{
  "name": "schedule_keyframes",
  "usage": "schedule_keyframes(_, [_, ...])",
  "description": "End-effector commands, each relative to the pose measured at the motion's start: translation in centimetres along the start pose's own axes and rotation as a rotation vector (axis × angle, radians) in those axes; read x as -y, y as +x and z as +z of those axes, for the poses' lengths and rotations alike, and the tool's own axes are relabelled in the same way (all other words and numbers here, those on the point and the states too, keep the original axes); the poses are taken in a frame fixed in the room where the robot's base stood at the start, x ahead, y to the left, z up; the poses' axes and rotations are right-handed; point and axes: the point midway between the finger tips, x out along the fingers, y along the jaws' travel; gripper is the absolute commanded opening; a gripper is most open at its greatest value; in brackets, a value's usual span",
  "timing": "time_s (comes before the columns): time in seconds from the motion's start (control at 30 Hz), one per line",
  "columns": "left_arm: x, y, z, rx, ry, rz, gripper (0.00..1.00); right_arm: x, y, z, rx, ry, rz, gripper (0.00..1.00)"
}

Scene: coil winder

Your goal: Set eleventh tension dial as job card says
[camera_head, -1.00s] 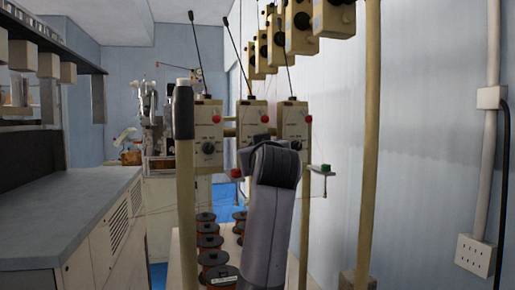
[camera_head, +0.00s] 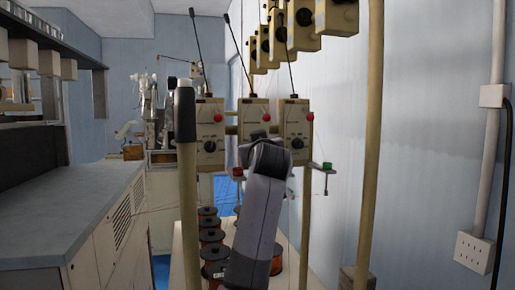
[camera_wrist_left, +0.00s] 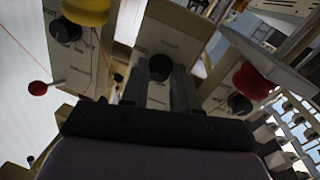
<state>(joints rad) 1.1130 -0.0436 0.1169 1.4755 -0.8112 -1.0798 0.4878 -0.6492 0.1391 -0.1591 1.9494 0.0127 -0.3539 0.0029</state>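Three cream tension boxes stand in a row in the head view: left (camera_head: 208,128), middle (camera_head: 254,113) and right (camera_head: 295,122). Black dials show on the left box (camera_head: 210,146) and right box (camera_head: 297,143); my arm hides the middle one. My left gripper (camera_wrist_left: 159,74) is open in the left wrist view, its two dark fingers apart. A black dial (camera_wrist_left: 160,65) on a cream box shows between the fingertips; I cannot tell whether they touch it. Dial numbers are too small to read. No job card is legible. My right gripper is not in view.
More cream boxes (camera_head: 335,17) hang above right, near the wall. Upright poles (camera_head: 187,200) stand on both sides of my arm. Copper-coloured spools (camera_head: 213,255) stand below. A grey-topped cabinet (camera_head: 65,215) is at left. A red knob (camera_wrist_left: 252,80) is close right of the gripper.

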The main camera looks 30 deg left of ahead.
Motion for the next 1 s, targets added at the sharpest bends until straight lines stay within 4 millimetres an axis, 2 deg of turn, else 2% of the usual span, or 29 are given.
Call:
schedule_keyframes(0.37, [0.0, 0.0, 0.2, -0.007, -0.056, 0.003, 0.00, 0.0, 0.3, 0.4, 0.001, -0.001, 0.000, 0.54])
schedule_keyframes(1.0, [-0.1, 0.0, 0.4, -0.076, -0.516, 0.017, 0.00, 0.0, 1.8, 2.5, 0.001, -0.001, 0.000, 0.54])
